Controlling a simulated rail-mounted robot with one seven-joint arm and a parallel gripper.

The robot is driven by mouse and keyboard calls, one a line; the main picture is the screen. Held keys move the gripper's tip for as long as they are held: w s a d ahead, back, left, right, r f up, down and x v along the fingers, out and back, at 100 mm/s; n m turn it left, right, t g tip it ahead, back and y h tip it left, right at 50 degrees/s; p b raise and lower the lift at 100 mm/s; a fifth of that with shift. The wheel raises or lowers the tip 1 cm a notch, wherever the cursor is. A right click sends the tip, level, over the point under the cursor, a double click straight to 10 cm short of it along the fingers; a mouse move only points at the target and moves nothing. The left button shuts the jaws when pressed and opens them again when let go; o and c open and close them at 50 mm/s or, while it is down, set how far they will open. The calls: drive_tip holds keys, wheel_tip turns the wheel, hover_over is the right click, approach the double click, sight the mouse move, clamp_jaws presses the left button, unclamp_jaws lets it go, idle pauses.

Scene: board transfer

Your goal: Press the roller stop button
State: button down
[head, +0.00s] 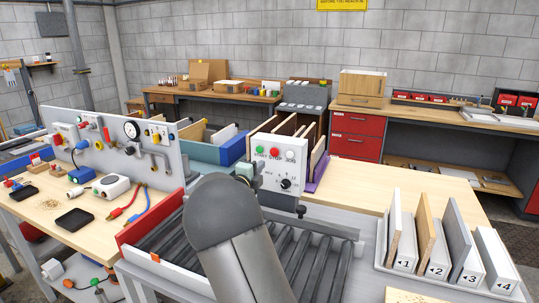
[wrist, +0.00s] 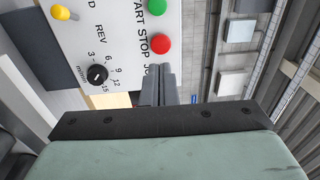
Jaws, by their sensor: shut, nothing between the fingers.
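The white control panel (head: 268,178) stands beside the roller conveyor (head: 310,262) in the head view. It carries a green start button (head: 260,149), a red stop button (head: 274,152), a pale jog button (head: 290,154) and a black dial (head: 286,184). In the wrist view the panel looks turned on its side, with the red stop button (wrist: 160,44) just above my fingertips in the picture and the green button (wrist: 163,4) beyond it. My gripper (wrist: 160,73) is shut and empty, and a gap shows between it and the red button.
A gauge board (head: 110,145) stands on the left bench. A rack of numbered slots (head: 405,255) holds boards at right. Bare tabletop (head: 350,185) lies between panel and rack.

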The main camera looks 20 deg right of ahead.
sight(273, 153)
drive_tip(key=p+x, duration=0.2)
drive_tip(key=x, duration=0.5)
drive_tip(key=shift+w+d+r, duration=0.1)
drive_tip(key=shift+w+d, duration=0.1)
drive_tip(key=shift+d, duration=0.05)
drive_tip(key=shift+w+d, duration=0.1)
